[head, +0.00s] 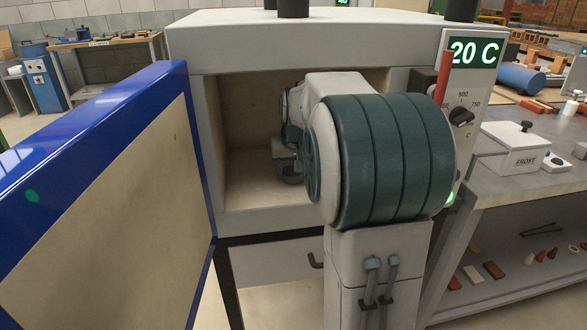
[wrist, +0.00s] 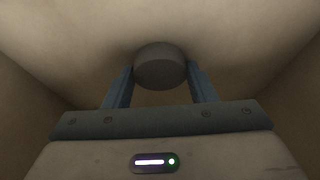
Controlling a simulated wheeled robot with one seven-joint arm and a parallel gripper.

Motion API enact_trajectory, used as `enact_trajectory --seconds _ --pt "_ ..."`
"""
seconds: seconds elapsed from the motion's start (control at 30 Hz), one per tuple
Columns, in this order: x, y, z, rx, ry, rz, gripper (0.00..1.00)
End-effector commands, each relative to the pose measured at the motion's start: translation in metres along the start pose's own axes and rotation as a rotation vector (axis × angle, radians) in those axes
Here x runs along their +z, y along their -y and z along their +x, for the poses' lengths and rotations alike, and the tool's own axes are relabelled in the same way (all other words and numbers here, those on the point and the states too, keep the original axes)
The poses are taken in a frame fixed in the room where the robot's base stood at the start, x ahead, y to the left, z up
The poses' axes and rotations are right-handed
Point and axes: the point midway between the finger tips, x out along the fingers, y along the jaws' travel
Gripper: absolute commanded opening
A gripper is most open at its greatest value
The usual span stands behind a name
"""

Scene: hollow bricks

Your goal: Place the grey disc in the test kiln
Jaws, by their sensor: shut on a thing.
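The test kiln (head: 207,60) stands ahead of me in the head view, its blue-framed door (head: 110,190) swung open to the left. Its display reads 20 C. My arm reaches into the chamber, and the arm covers much of the opening. In the wrist view my gripper (wrist: 160,77) is shut on the grey disc (wrist: 160,68), held between the two blue fingers. Pale chamber surfaces surround it. I cannot tell whether the disc touches the chamber floor. In the head view the disc is hidden, and only part of the gripper end shows inside the chamber.
The open door bounds the left side of the opening. The control panel with a dial (head: 460,117) is at the right. A workbench (head: 550,180) further right holds a white box marked FROST (head: 515,146), with several small pieces on its lower shelf.

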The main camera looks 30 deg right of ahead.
Motion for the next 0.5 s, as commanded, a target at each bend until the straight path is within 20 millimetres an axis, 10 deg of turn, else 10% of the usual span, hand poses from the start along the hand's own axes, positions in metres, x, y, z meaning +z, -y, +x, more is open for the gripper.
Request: enact_trajectory --seconds 0.17,0.2,0.27,0.5 --pt "0.0016 -0.0001 0.0035 0.000 0.000 0.000 0.27" --pt "0.0013 -0.0001 0.0027 0.000 0.000 0.000 0.59" --pt "0.0012 -0.0002 0.0025 0.000 0.000 0.000 0.73" --pt "0.0011 -0.0002 0.0022 0.000 0.000 0.000 0.73"
